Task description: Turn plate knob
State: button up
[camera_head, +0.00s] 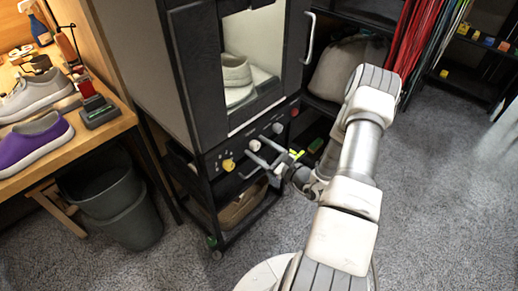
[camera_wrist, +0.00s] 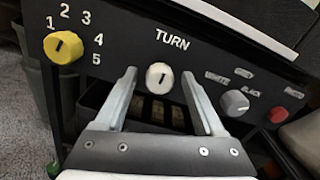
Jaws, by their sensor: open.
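The black cabinet's control panel (camera_wrist: 120,25) carries a white knob (camera_wrist: 159,76) under the word TURN, with a dark vertical mark on its face. The white knob also shows in the head view (camera_head: 254,145). My gripper (camera_wrist: 160,73) is open, with one finger on each side of the white knob and visible gaps between. I cannot tell how far the fingertips are from the panel. Through the cabinet's opening, a white sneaker (camera_head: 236,70) shows, partly hidden by the frame.
A yellow knob (camera_wrist: 63,47) with numbers 1 to 5 is left of my gripper. A grey knob (camera_wrist: 235,103) and a red knob (camera_wrist: 278,114) are to the right. A wooden bench (camera_head: 110,127) with shoes and a dark bin (camera_head: 135,222) stand at left.

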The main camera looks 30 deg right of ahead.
grip_shut()
dwell(0.3)
jog(key=shift+m, duration=0.3)
jog(key=m+p, duration=0.2)
jog(key=m, duration=0.2)
jog(key=shift+f+m+p, duration=0.1)
jog(key=shift+m+p, duration=0.6)
jog(key=shift+m, duration=1.5)
grip_release()
